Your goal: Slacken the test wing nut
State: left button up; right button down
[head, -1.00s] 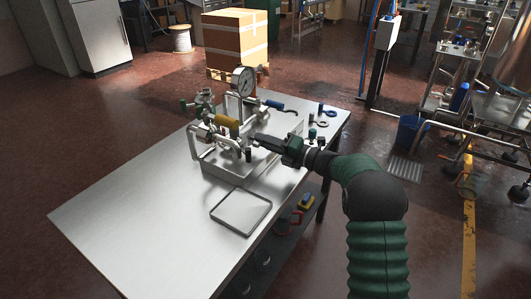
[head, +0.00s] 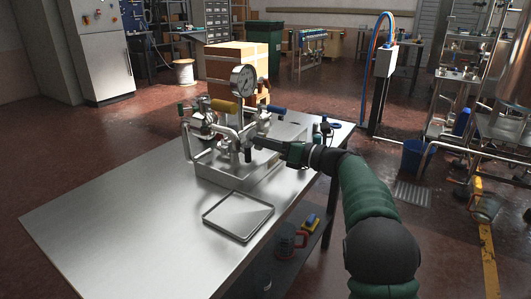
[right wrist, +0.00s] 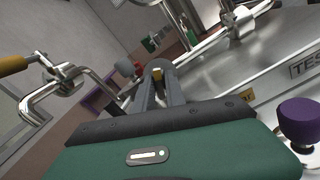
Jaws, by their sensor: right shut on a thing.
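The test rig (head: 215,178), a metal base with pipes, valves and a round gauge (head: 243,78), stands on the steel table. My right gripper (head: 257,142) reaches in from the right to the rig's front pipework. A plate with the letters "TES" (right wrist: 308,68) is on the metal surface at right. My left gripper is not in view.
A purple knob (right wrist: 299,120) is close at right in the wrist view. An empty shallow tray (head: 238,216) lies in front. The table's left side (head: 110,220) is clear.

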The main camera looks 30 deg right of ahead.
jog(key=shift+a+f+n+b, duration=0.1)
jog(key=shift+f+n+b, duration=0.25)
jog(key=shift+n, duration=0.05)
jog(key=c, duration=1.4)
grip_release()
jog(key=shift+w, duration=0.15)
jog(key=shift+c, duration=0.2)
jog(key=shift+o, duration=0.3)
jog(key=shift+r, duration=0.15)
jog(key=shift+r, duration=0.1)
